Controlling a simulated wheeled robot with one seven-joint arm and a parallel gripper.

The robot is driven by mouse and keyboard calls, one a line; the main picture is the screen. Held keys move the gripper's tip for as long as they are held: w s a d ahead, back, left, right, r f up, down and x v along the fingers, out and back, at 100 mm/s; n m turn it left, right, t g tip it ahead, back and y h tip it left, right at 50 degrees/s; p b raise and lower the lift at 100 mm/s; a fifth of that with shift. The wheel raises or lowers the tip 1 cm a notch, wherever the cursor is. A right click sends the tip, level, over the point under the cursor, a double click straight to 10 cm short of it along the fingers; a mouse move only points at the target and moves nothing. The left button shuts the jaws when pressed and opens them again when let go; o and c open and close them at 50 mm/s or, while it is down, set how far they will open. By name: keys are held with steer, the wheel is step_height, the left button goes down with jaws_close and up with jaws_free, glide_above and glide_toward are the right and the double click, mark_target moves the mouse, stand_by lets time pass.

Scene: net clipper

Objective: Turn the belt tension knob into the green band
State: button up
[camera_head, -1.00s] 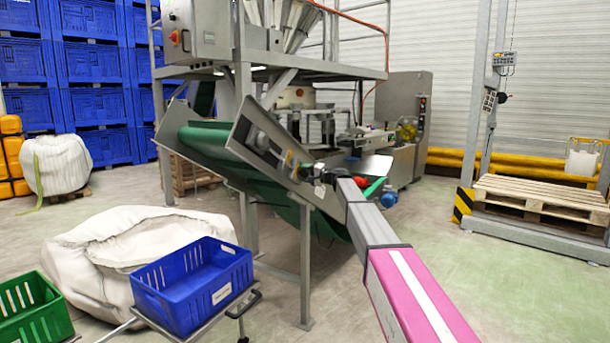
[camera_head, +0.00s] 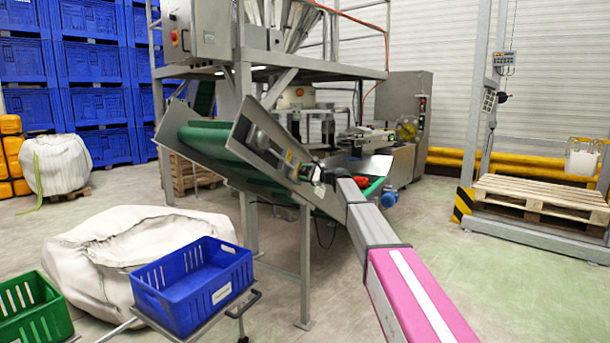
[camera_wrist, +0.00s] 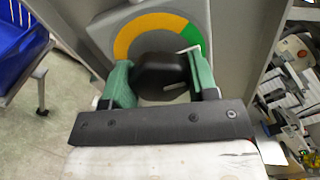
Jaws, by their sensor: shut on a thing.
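The black belt tension knob (camera_wrist: 160,76) sits on a grey dial plate on the conveyor's side. An orange-yellow arc (camera_wrist: 127,38) runs round its left and top, and the green band (camera_wrist: 195,42) is at its upper right. A thin white mark beside the knob points up and right toward the green band. My gripper (camera_wrist: 162,82) has its two green fingers shut on the knob, one on each side.
A blue crate (camera_head: 195,290) on a cart and a green crate (camera_head: 30,308) stand at the front left, by a white bulk bag (camera_head: 100,250). A conveyor leg (camera_head: 305,265) stands left of my arm.

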steer(key=shift+f+m, duration=0.1)
steer(key=shift+m, duration=0.5)
steer(key=o, duration=0.9)
steer(key=shift+s+d, duration=0.1)
steer(key=shift+d, duration=0.05)
steer(key=v, duration=1)
steer(key=shift+s+d, duration=0.1)
steer(key=shift+d, duration=0.1)
